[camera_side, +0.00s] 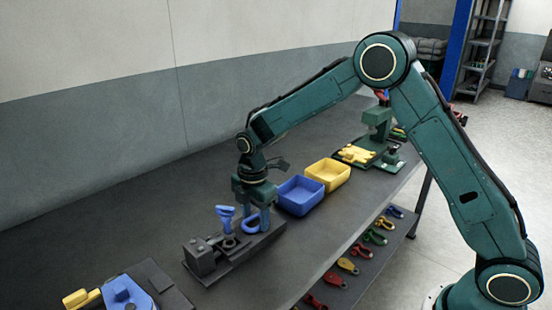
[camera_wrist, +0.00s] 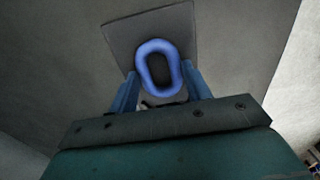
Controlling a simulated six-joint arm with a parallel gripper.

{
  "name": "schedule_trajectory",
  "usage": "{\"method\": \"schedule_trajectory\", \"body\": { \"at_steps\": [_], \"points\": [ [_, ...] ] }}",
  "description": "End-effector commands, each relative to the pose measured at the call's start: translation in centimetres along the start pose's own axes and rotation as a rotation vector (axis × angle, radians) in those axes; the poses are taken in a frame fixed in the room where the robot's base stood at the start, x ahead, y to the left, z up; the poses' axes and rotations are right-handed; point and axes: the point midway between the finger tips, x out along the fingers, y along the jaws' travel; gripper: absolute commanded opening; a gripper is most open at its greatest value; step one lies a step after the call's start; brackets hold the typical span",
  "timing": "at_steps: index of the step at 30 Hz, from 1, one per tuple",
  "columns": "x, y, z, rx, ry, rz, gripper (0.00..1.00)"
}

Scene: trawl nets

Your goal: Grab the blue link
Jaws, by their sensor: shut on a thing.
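The blue link (camera_wrist: 141,68) is an oval ring with a dark opening, seen between the two fingers in the wrist view. In the side view the blue link (camera_side: 251,230) shows just below my gripper (camera_side: 253,203), above or on a dark fixture base (camera_side: 228,262). My gripper points down and is shut on the link; it also shows in the wrist view (camera_wrist: 162,88). Part of the link's upper edge is hidden by the fingers in the side view. Whether the link touches the base I cannot tell.
A blue flared piece (camera_side: 226,213) stands on the fixture close left of my gripper. A blue bin (camera_side: 299,204) and a yellow bin (camera_side: 330,182) stand to the right. A green press (camera_side: 377,125) is farther back. Coloured shackles (camera_side: 374,237) lie on a lower shelf.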

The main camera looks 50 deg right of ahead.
Motion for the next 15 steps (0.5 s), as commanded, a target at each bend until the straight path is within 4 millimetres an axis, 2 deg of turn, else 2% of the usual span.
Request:
{"method": "schedule_trajectory", "body": {
  "at_steps": [8, 15],
  "points": [
    [-1.4, 0.1, 0.0, 0.000, 0.001, 0.004, 0.19],
    [-4.8, 0.1, 0.0, 0.000, 0.001, 0.006, 0.19]
  ]
}}
